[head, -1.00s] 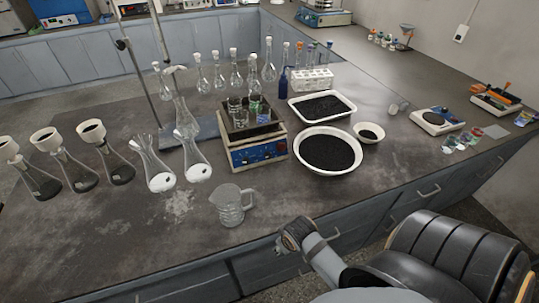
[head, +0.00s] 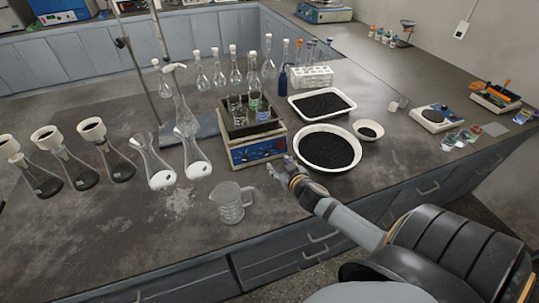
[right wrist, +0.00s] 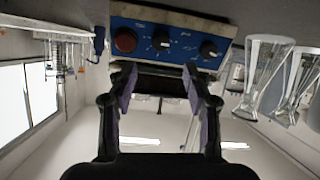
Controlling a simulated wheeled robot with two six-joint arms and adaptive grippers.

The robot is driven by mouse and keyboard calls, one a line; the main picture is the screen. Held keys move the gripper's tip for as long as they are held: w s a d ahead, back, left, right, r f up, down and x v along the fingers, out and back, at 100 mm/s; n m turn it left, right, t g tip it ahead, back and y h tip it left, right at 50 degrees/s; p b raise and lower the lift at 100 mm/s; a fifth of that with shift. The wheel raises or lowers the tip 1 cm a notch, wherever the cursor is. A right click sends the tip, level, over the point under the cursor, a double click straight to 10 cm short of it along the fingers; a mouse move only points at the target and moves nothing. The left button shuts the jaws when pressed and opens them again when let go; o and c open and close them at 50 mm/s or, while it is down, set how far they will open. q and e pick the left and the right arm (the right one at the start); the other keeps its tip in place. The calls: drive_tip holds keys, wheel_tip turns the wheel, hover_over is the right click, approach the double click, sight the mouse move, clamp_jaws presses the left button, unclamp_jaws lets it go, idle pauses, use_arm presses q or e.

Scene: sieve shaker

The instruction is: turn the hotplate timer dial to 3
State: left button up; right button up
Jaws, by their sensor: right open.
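The hotplate (head: 250,160) has a blue front panel and a dark tray of glassware on top. In the right wrist view, which is upside down, its panel (right wrist: 178,35) shows a red knob (right wrist: 125,40) and two black dials with white marks, a middle dial (right wrist: 161,41) and an outer dial (right wrist: 209,48). The lettering is too small to read, so I cannot tell which is the timer dial or its setting. My right gripper (head: 281,171) is open and empty in front of the panel's right side; it also shows in the right wrist view (right wrist: 158,75), apart from the dials.
A glass beaker jug (head: 231,205) stands in front of the hotplate. A white bowl of dark grains (head: 352,163) is close to the right of my gripper. Flasks with funnels (head: 107,152) stand at left.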

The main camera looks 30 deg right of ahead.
sight(268, 154)
drive_tip(key=x, duration=1)
drive_tip(key=shift+f, duration=0.1)
drive_tip(key=shift+c, duration=0.2)
clamp_jaws()
